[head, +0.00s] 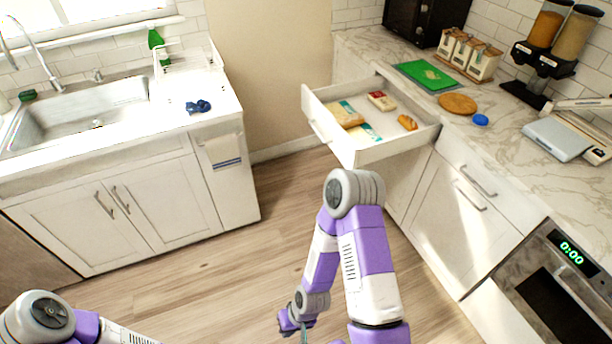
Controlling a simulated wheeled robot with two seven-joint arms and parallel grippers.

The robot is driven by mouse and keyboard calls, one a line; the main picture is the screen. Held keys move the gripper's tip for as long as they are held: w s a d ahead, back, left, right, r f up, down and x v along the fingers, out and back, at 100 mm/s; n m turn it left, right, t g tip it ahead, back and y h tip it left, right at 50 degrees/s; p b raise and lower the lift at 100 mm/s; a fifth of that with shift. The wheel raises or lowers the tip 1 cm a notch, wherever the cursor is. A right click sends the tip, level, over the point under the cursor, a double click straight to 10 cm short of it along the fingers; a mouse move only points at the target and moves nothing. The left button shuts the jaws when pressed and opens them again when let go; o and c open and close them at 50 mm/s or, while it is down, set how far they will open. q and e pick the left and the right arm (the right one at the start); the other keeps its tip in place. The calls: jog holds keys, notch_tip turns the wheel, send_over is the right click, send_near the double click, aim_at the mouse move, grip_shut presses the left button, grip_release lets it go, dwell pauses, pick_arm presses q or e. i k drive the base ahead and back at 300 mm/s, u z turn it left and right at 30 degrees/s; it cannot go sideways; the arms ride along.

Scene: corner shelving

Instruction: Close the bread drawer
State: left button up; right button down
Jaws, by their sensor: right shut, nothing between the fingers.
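The bread drawer (349,153) is a white drawer pulled well out from the counter on the right. Inside it lie a bread loaf (408,122), a red-and-cream packet (381,101) and some bagged goods (346,114). My right gripper (304,335) is low at the bottom edge of the head view, shut and empty, partly cut off. It is well apart from the drawer, below and nearer to me. The raised elbow of my right arm shows just below the drawer's front corner. My left arm shows at the lower left, but its gripper is out of view.
The counter holds a green cutting board (428,75), a round wooden board (457,104), a scale (556,138) and cereal dispensers (548,50). Closed cabinets (452,204) and an oven (560,290) stand below. A sink unit (128,205) is at left. The wooden floor (240,245) between is clear.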

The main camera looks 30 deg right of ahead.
aim_at(397, 140)
jog(key=z, duration=1.05)
jog(key=i, duration=0.95)
jog(key=z, duration=0.05)
